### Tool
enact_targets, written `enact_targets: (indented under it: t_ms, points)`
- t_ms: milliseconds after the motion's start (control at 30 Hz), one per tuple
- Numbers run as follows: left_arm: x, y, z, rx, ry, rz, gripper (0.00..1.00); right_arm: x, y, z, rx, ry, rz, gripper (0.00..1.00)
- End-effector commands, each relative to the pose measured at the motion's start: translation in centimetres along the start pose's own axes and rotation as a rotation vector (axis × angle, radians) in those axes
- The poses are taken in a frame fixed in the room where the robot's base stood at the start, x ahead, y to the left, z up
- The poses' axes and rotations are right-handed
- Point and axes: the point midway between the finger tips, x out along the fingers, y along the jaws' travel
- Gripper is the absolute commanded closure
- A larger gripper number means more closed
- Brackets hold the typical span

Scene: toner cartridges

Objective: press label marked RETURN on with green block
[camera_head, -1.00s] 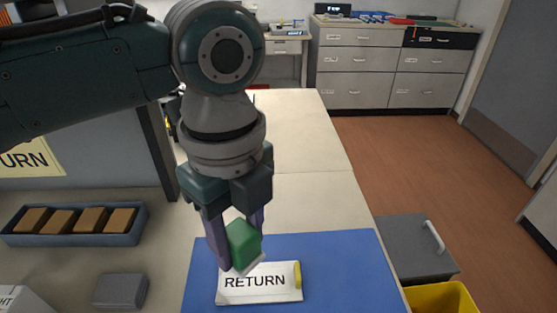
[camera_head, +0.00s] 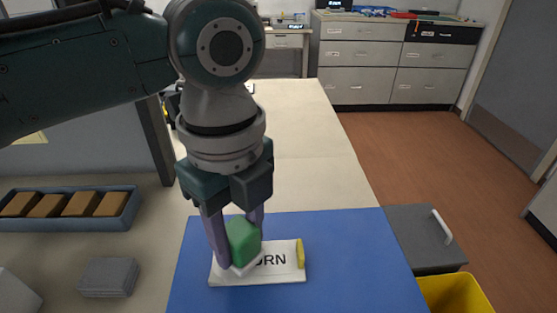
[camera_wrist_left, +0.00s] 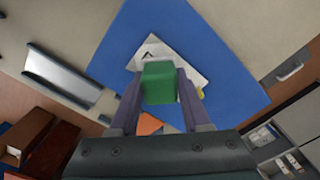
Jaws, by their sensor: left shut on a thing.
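The white cartridge-like piece (camera_head: 230,277) with the RETURN label lies flat on a blue mat (camera_head: 350,250). A yellow strip (camera_head: 300,254) is at its right end. Only the last letters of the label (camera_head: 271,260) show; the green block hides the first ones. My left gripper (camera_head: 241,252) points down and is shut on the green block (camera_head: 243,237), which has a pale underside. The block is over the label's left part; whether it touches the label I cannot tell. In the left wrist view the green block (camera_wrist_left: 159,82) sits between both fingers, over the white piece (camera_wrist_left: 150,50). My right gripper is not in view.
A blue-grey tray (camera_head: 70,223) of brown blocks and a grey block (camera_head: 108,277) stand at left. A yellow bin (camera_head: 455,293) and a grey lidded box (camera_head: 425,240) are beyond the table's right edge. The table behind the mat is clear.

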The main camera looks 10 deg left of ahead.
Motion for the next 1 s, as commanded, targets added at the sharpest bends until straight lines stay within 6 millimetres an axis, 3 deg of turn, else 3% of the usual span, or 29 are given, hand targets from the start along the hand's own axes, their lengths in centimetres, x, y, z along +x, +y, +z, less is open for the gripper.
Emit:
enact_targets:
  t_ms: [1000]
  points:
    - [0.95,0.0,-0.04,0.001,0.001,0.0,0.97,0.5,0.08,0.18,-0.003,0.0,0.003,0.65]
